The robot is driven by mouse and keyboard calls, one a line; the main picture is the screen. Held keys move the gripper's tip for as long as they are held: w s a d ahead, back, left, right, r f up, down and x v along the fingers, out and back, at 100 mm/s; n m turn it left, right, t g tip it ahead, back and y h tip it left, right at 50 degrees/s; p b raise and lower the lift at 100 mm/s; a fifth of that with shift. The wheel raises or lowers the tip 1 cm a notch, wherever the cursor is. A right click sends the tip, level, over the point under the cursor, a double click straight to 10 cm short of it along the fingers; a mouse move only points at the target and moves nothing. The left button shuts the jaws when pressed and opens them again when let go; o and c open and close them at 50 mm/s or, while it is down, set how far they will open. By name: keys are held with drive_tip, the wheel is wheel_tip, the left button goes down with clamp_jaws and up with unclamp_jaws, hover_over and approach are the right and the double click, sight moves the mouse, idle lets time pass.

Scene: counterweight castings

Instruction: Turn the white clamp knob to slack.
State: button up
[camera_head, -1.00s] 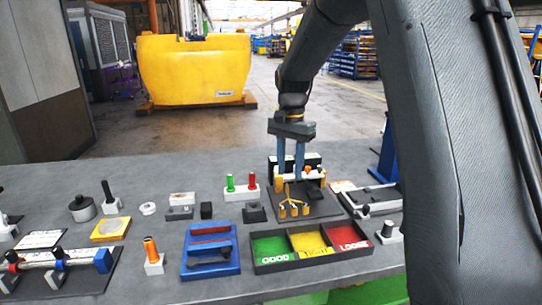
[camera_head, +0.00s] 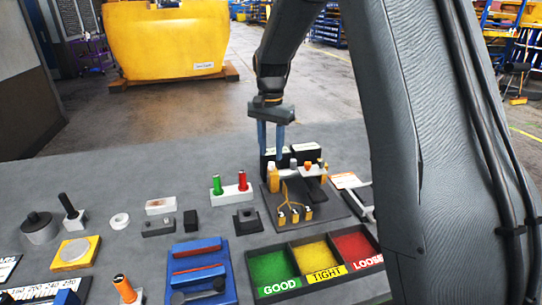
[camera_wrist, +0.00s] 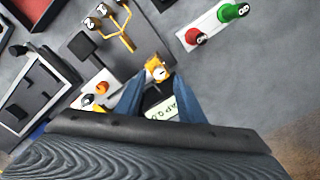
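A black fixture plate (camera_head: 325,213) carries a yellow post (camera_head: 273,179), a yellow fork with numbered ends (camera_head: 295,209) and a small block with a white knob (camera_head: 293,163) and an orange knob (camera_head: 307,164). My gripper (camera_head: 271,160) is open, with its blue fingers pointing down behind the yellow post. In the wrist view the fingertips (camera_wrist: 158,82) are apart, with the post and its white-faced top (camera_wrist: 157,71) just beyond them. I cannot tell any knob's setting.
A white block with green and red pegs (camera_head: 231,194) stands left of the plate. A sorting tray (camera_head: 323,258) marked GOOD, TIGHT and LOOSE lies in front. A blue rack (camera_head: 198,257) stands left of it. Grey table behind the pegs is clear.

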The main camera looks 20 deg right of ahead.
sight(271, 163)
drive_tip(key=shift+f+p, duration=0.5)
drive_tip(key=shift+f, duration=1.45)
clamp_jaws()
